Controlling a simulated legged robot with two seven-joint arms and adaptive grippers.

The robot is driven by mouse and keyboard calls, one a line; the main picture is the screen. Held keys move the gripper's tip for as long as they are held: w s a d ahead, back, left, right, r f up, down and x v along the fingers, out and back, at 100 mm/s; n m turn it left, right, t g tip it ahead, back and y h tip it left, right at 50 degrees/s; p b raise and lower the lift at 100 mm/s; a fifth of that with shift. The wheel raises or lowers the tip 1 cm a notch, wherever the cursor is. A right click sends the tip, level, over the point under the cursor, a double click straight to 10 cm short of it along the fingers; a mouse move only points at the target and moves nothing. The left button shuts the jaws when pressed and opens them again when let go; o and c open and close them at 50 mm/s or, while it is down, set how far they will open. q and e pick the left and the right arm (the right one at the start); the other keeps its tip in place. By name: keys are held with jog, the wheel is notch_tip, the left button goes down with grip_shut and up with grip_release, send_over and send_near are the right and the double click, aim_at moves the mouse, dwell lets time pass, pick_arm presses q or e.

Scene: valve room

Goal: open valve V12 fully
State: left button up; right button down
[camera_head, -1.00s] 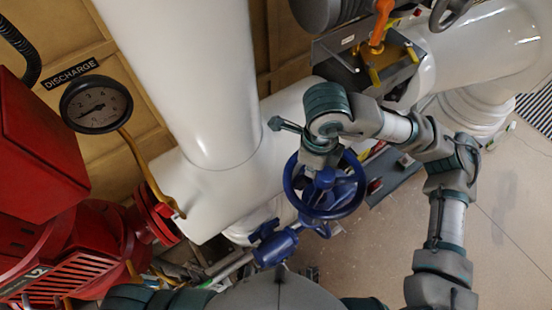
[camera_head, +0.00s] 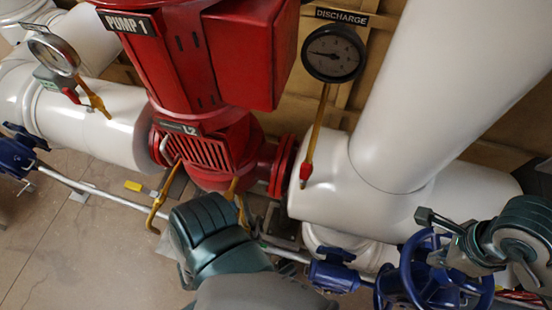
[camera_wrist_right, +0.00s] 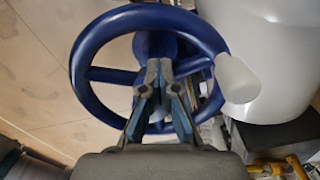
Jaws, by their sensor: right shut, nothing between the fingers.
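A blue valve handwheel (camera_head: 408,270) is at the lower right of the head view, partly covered by my right arm. No V12 tag is readable on it. In the right wrist view, a blue handwheel (camera_wrist_right: 88,48) fills the upper middle, with spokes and a white knob (camera_wrist_right: 236,78) at its right rim. My right gripper (camera_wrist_right: 160,68) is shut and empty, its fingertips in front of the wheel near the hub; contact cannot be told. In the head view the right gripper (camera_head: 452,262) is over the wheel, its fingertips unclear. My left gripper is not in view.
The red PUMP 1 (camera_head: 205,75) stands at upper centre. A DISCHARGE gauge (camera_head: 333,53) is right of it, beside a large white pipe (camera_head: 425,90). Another gauge (camera_head: 53,55) and blue valve (camera_head: 15,152) are at left. Open floor (camera_head: 75,250) lies at lower left.

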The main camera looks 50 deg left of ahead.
jog(key=n+b, duration=0.1)
jog(key=n, duration=0.7)
jog(key=shift+w, duration=0.1)
jog(key=c, duration=1.4)
grip_release()
jog(key=o, duration=0.4)
jog(key=shift+a+r, duration=0.1)
jog(key=shift+a, duration=0.25)
jog(key=shift+d, duration=0.25)
jog(key=shift+c, duration=0.9)
jog(key=shift+o, duration=0.2)
